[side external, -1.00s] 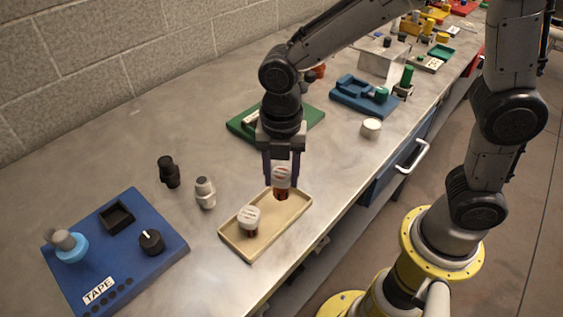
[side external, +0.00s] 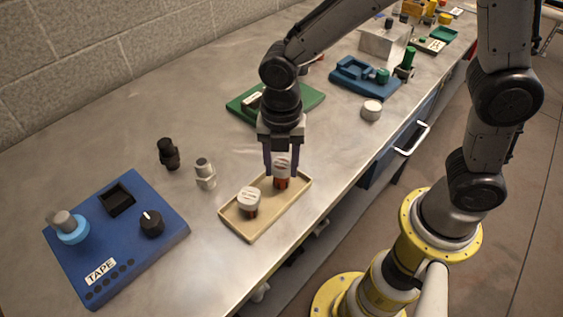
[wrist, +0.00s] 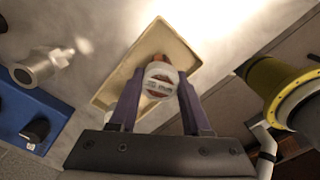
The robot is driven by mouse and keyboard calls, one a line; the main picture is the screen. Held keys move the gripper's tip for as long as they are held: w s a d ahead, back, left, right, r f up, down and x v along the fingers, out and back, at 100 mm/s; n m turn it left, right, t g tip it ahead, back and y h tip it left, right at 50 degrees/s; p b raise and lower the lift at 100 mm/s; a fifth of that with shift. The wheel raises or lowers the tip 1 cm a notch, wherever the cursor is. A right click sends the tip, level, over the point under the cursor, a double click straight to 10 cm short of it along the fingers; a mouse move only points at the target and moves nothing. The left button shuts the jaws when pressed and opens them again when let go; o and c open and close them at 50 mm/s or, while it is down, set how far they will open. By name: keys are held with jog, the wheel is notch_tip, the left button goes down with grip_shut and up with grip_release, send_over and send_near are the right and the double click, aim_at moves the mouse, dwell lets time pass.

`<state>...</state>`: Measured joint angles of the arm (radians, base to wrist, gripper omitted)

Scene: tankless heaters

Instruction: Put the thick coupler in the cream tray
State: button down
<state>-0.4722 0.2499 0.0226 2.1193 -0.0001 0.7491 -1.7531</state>
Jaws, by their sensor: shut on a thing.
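My gripper (side external: 281,172) is shut on a white-capped bottle (side external: 282,182) with a reddish-brown body. It holds the bottle upright over the far end of the cream tray (side external: 236,231). I cannot tell whether the bottle's base touches the tray floor. The wrist view shows its round printed cap (wrist: 160,82) between the fingers. A similar bottle (side external: 248,203) stands at the tray's near end. Left of the tray stand a grey-white fitting (side external: 205,174) and a black fitting (side external: 169,154). I cannot tell which one is the thick coupler. Neither is in my gripper.
A blue block (side external: 135,241) marked TAPE, with a black knob (side external: 151,223), lies at the near left. A green tray (side external: 312,98) and a blue fixture (side external: 366,86) lie behind. A white round piece (side external: 371,110) stands near the bench edge. Bare metal surrounds the cream tray.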

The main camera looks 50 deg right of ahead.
aim_at(281, 163)
jog(key=shift+f, duration=0.45)
jog(key=shift+c, duration=1.4)
grip_release()
jog(key=d+r+m+t, duration=0.1)
jog(key=d+r, duration=0.3)
jog(key=r, duration=1.3)
jog(key=s+d+f+m+t, duration=0.1)
jog(key=s+d+m, duration=0.4)
jog(key=m, duration=0.7)
jog(key=s+d+f+m+t, duration=0.1)
jog(key=s+d+m+t, duration=0.2)
jog(key=s+d+m, duration=0.3)
jog(key=s+m, duration=0.3)
jog(key=m, duration=0.3)
jog(key=shift+d+f+t, duration=0.25)
jog(key=shift+d+t, duration=0.05)
